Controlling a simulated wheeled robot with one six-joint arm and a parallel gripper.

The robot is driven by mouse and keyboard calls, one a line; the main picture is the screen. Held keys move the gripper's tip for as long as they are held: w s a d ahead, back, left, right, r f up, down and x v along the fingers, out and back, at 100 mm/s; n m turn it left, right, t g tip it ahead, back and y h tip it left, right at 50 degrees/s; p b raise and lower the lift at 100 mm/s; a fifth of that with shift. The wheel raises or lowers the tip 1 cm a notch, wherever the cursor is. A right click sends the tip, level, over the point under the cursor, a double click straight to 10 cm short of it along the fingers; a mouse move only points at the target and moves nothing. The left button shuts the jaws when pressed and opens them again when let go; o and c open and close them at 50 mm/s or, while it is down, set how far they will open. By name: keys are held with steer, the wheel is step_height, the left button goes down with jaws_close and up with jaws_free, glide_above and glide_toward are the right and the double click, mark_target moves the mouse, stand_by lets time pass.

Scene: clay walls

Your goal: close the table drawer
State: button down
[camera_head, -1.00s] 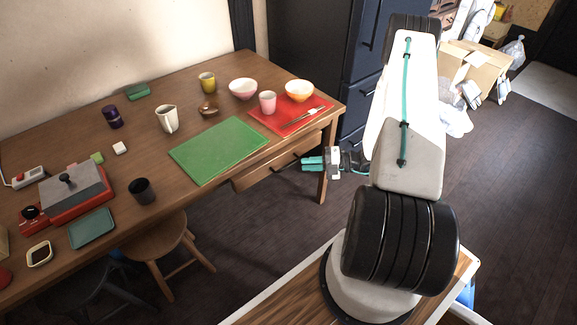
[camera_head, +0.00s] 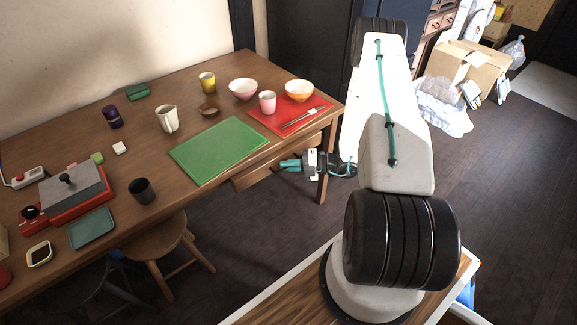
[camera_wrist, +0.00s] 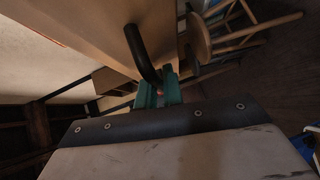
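The wooden table drawer (camera_head: 250,177) stands out a little under the table's front edge, below the green mat. Its front and curved black handle (camera_wrist: 143,52) fill the upper middle of the wrist view. My gripper (camera_head: 288,164) is at the right part of the drawer front, beside the table's right front leg. Its teal fingers (camera_wrist: 159,92) look closed together, right at the near end of the handle. I cannot tell whether they touch the handle or the drawer front. My gripper hides part of the drawer in the head view.
The wooden table (camera_head: 60,130) carries a green mat (camera_head: 218,150), a red mat (camera_head: 270,121) with tableware, and a red press (camera_head: 68,198). A wooden stool (camera_head: 165,240) stands left of the drawer. Cardboard boxes (camera_head: 465,68) are at the back right. Open floor lies before the drawer.

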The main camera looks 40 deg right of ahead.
mark_target(287, 157)
steer(key=shift+w+a, duration=0.1)
steer(key=shift+w, duration=2.45)
steer(key=c, duration=1.8)
jaws_free()
steer(key=shift+v, duration=3.95)
